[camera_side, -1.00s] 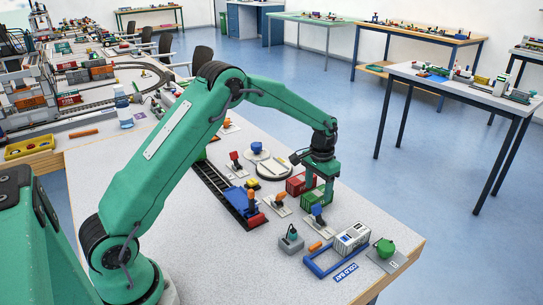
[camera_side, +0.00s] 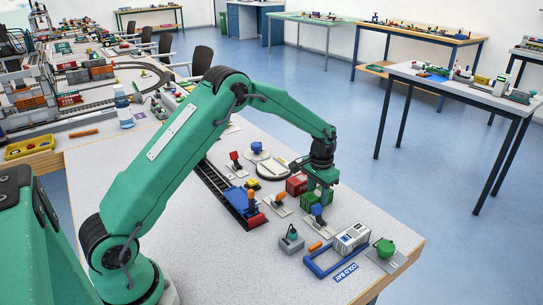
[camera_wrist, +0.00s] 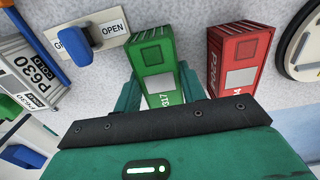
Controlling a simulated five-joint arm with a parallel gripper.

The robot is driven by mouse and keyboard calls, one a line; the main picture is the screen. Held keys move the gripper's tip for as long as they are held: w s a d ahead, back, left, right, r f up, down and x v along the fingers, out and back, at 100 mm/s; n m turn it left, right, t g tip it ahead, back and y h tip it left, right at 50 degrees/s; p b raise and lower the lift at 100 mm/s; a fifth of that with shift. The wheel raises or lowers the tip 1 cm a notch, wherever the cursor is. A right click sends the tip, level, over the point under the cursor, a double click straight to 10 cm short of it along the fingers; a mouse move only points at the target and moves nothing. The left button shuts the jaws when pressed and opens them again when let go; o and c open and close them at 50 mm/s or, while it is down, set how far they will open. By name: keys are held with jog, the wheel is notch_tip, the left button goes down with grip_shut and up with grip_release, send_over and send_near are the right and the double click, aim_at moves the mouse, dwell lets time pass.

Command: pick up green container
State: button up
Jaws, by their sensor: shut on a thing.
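The green container (camera_wrist: 155,60) is a small ribbed box standing between my two fingers in the wrist view. It also shows in the side view (camera_side: 308,199), partly hidden by the fingers. My gripper (camera_wrist: 160,92) is shut on it, with one green finger along each side; in the side view my gripper (camera_side: 321,184) points straight down over the container. The lower part of the container is hidden by the gripper body in the wrist view. I cannot tell whether its base touches the table.
A red container (camera_wrist: 236,55) stands close beside the green one, just right of my right finger. A blue-handled lever on an OPEN plate (camera_wrist: 100,28) is close at the left. A white container (camera_side: 352,237), a blue frame (camera_side: 318,268) and a green knob (camera_side: 384,247) stand nearer the table's corner.

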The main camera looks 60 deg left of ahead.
aim_at(317, 193)
jog(key=shift+r, duration=3.8)
